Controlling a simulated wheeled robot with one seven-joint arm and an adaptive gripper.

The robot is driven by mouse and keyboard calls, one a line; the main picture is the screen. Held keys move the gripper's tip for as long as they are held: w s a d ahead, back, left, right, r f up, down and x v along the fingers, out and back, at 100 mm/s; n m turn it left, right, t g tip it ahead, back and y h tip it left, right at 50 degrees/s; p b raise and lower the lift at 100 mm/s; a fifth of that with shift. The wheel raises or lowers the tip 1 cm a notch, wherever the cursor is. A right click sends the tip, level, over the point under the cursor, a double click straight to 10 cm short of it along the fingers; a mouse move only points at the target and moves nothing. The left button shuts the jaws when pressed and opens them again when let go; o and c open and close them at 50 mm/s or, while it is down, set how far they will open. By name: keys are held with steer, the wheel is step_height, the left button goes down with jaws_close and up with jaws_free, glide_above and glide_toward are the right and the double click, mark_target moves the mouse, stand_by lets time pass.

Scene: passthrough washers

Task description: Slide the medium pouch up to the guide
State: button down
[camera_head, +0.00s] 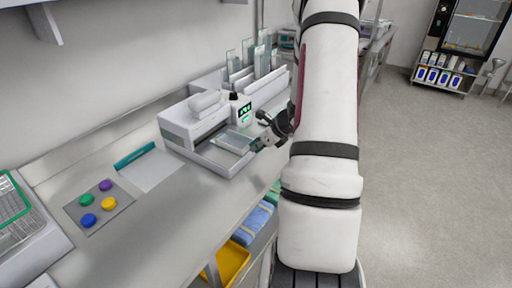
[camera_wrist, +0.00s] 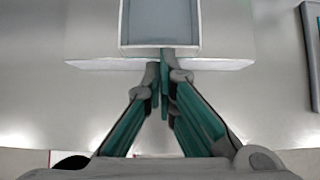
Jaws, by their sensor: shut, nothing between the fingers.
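A clear, pale pouch (camera_head: 235,142) lies flat on the front shelf of the white sealing machine (camera_head: 200,125); I take it to be the medium pouch. In the wrist view a pale grey-blue panel with a lighter border (camera_wrist: 160,22), likely the same pouch, lies straight ahead of the fingers. My gripper (camera_head: 259,143) is at the shelf's front right edge. In the wrist view its fingertips (camera_wrist: 160,65) are together and empty, at or very near the panel's near edge; I cannot tell whether they touch. I cannot make out the guide for certain.
Clear pouches of several sizes stand in a rack (camera_head: 250,65) behind the machine. A white sheet (camera_head: 150,168) and a grey mat with coloured discs (camera_head: 98,207) lie to the left on the metal counter. Bins, one yellow (camera_head: 232,262), sit below the counter's front edge.

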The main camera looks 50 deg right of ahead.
mark_target(244, 143)
steer(key=shift+w+a+b, duration=0.2)
steer(key=shift+w+b, duration=0.3)
steer(key=shift+w, duration=1.85)
steer(key=shift+p+v, duration=1.5)
steer(key=shift+v, duration=1.05)
steer(key=shift+w, duration=0.1)
